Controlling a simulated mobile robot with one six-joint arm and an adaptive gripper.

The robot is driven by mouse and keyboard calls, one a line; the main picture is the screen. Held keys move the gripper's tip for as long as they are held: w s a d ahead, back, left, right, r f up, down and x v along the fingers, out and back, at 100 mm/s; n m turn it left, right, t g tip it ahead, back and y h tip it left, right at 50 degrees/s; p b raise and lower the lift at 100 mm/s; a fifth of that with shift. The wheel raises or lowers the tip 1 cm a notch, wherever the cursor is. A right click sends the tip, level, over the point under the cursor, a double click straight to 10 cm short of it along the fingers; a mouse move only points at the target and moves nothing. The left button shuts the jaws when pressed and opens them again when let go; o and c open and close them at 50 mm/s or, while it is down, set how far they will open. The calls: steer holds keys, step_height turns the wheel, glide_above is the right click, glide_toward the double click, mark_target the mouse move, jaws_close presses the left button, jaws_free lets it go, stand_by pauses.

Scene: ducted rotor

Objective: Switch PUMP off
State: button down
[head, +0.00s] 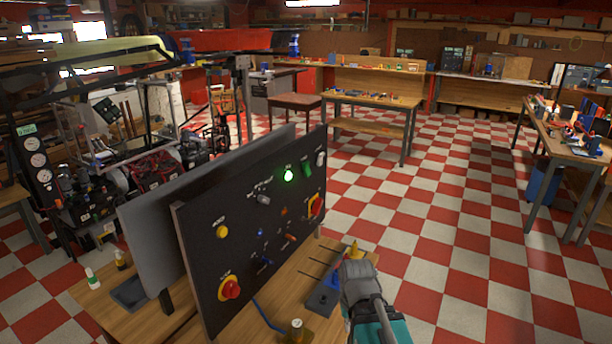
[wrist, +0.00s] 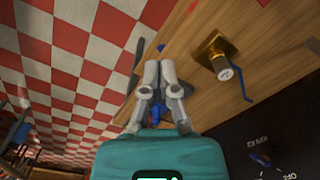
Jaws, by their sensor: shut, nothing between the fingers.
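The black control panel (head: 265,235) stands upright on a wooden bench in the head view. It carries a lit green lamp (head: 288,175), a yellow button (head: 222,231), two red-and-yellow rotary switches (head: 230,289) (head: 315,205), and several small blue and orange levers. The labels are too small to read, so I cannot tell which control is PUMP. My gripper (wrist: 159,64) is shut and empty in the wrist view, above the bench. In the head view my gripper (head: 356,280) is at the panel's right, apart from it. A dark panel corner with a blue control (wrist: 262,158) shows in the wrist view.
A brass-coloured block with a white-topped post (wrist: 222,68) and a blue cable (wrist: 236,88) are on the bench. A grey panel (head: 160,225) stands behind the black one. Checkered floor (head: 450,240) is open to the right.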

steer(key=shift+a, duration=0.15)
steer(key=shift+w, duration=0.1)
steer(key=w+a+r+m+t+y+p, duration=0.1)
steer(key=w+r+m+t+y+p, duration=0.25)
steer(key=w, duration=0.75)
steer(key=w+a+r+m+t+p, duration=0.2)
steer(key=w+r+m+t, duration=0.4)
steer(key=w, duration=0.6)
steer(key=w+d+r+m+t+p, duration=0.2)
steer(key=w+d+r+m, duration=0.1)
steer(key=w+r+m, duration=0.3)
steer(key=w+d+r+m+t+h+p, duration=0.1)
steer(key=w+d+r+m+t+p, duration=0.2)
steer(key=w+r, duration=0.7)
steer(key=w+m, duration=0.2)
steer(key=shift+w+m+t+p, duration=0.3)
steer(key=shift+w+m+t, duration=0.05)
steer(key=shift+w, duration=0.05)
steer(key=shift+f, duration=0.1)
